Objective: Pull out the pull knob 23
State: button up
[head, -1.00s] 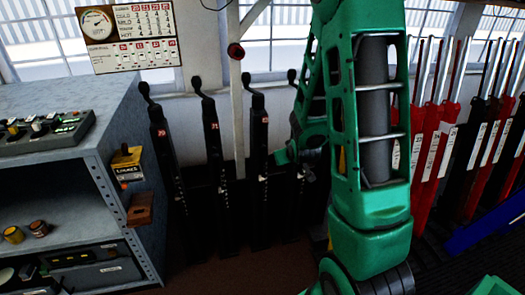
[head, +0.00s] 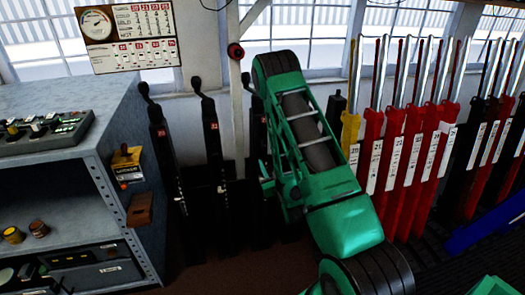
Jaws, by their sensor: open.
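Several upright black levers with knobbed tops stand behind the arm in the head view. The leftmost black lever (head: 162,150) and the second black lever (head: 212,140) show in full, with small red number plates that I cannot read surely. The third black lever (head: 257,135) is partly covered by my green arm, its bent top just showing at the arm's left edge. The fourth one is hidden behind my arm. I cannot pick out pull knob 23 with certainty. My gripper is hidden behind or outside the view, so its place relative to the knobs does not show.
A grey cabinet (head: 75,165) with a control panel stands left. A yellow lever (head: 350,130) and several red levers (head: 397,150) with white labels stand right of my arm, then black and blue ones. A post with a red knob (head: 236,51) rises behind. Brown floor shows in front.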

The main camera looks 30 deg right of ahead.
aim_at(264, 150)
jog(key=x, duration=0.9)
jog(key=shift+w+d, duration=0.1)
jog(key=shift+w, duration=0.3)
